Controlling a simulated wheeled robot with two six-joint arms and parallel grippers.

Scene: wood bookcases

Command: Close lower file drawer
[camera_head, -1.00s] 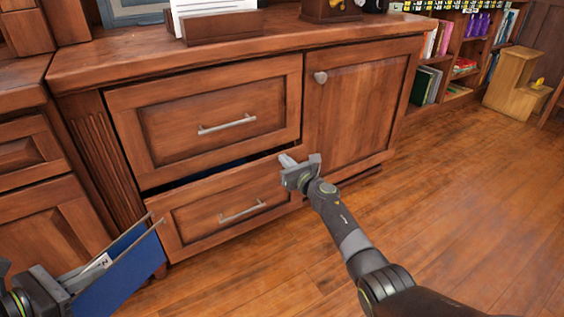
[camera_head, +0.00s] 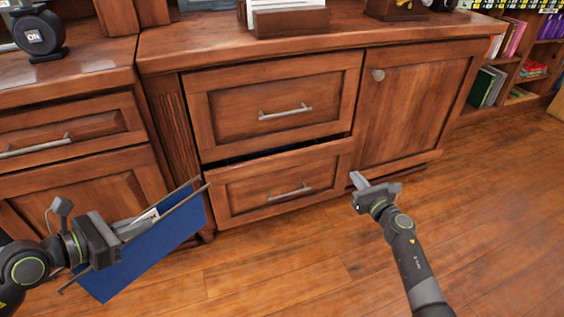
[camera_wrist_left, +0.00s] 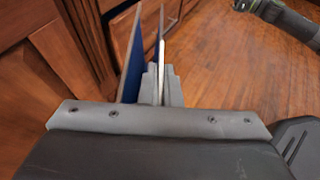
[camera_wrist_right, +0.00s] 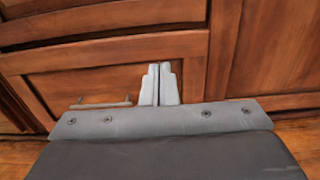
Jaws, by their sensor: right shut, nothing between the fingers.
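The lower file drawer (camera_head: 247,192) is slightly open; a dark gap with a little blue inside shows above its front. Its bar handle (camera_head: 290,191) is free. My right gripper (camera_head: 360,181) is shut and empty, in front of the cabinet near the drawer's right end. In the right wrist view, its closed fingers (camera_wrist_right: 158,84) show against the wood fronts, with a drawer handle (camera_wrist_right: 100,104) to their left; contact cannot be told. My left gripper (camera_head: 138,226) is shut on a blue file folder (camera_head: 150,262), held tilted left of the drawer; the folder also shows in the left wrist view (camera_wrist_left: 131,60).
The upper drawer (camera_head: 270,95) is closed above. A cupboard door (camera_head: 415,105) is to its right. Another cabinet (camera_head: 85,190) stands left, behind my left arm. Open wood floor (camera_head: 510,220) lies at the front and right.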

